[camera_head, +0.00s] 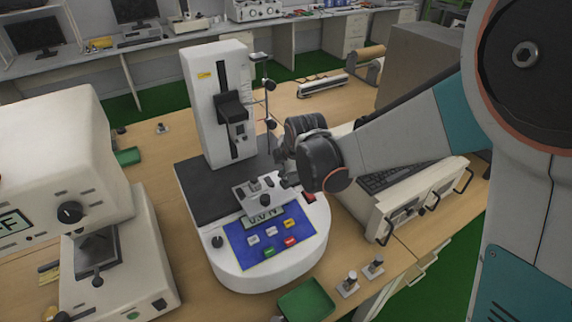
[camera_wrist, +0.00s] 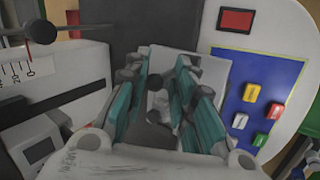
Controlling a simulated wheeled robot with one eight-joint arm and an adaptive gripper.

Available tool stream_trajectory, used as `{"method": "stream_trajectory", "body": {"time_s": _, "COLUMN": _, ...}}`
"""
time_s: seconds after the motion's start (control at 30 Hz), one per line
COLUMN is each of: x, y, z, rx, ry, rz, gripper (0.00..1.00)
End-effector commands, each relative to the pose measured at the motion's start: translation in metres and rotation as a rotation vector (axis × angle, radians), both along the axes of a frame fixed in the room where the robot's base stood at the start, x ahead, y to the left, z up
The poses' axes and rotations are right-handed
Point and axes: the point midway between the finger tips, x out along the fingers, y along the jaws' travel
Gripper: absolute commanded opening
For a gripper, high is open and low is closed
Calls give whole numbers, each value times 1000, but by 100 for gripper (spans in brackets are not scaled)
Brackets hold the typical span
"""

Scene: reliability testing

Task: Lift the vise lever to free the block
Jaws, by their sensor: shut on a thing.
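The small grey vise (camera_head: 246,199) sits at the front of the dark platform of a white test machine, with dark round knobs on it. My gripper (camera_head: 287,178) is at the vise's right side in the head view. In the wrist view, the teal fingers of my gripper (camera_wrist: 160,105) stand on either side of a small dark-knobbed part, which looks like the vise lever (camera_wrist: 154,83). The fingers are closed on it. A pale part of the vise (camera_wrist: 211,75) shows behind the fingers. I cannot make out the block clearly.
The test machine's column (camera_head: 213,100) rises behind the vise. Its blue button panel (camera_head: 270,238) lies in front. Another white machine (camera_head: 60,150) stands at left, and a grey-white instrument (camera_head: 425,200) at right. A green tray (camera_head: 306,301) lies at the front.

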Motion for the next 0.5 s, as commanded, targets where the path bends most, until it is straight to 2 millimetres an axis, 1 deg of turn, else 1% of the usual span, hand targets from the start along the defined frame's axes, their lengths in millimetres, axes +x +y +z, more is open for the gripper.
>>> {"method": "stream_trajectory", "body": {"time_s": 0.03, "x": -2, "y": 2, "z": -2, "rx": 1, "ry": 4, "rz": 4, "gripper": 28}}
{"method": "stream_trajectory", "body": {"time_s": 0.07, "x": -2, "y": 2, "z": -2, "rx": 1, "ry": 4, "rz": 4, "gripper": 35}}
{"method": "stream_trajectory", "body": {"time_s": 0.1, "x": -2, "y": 2, "z": -2, "rx": 1, "ry": 4, "rz": 4, "gripper": 44}}
{"method": "stream_trajectory", "body": {"time_s": 0.2, "x": -2, "y": 2, "z": -2, "rx": 2, "ry": 5, "rz": 4, "gripper": 49}}
{"method": "stream_trajectory", "body": {"time_s": 0.5, "x": -3, "y": 3, "z": -3, "rx": 3, "ry": 8, "rz": 4, "gripper": 49}}
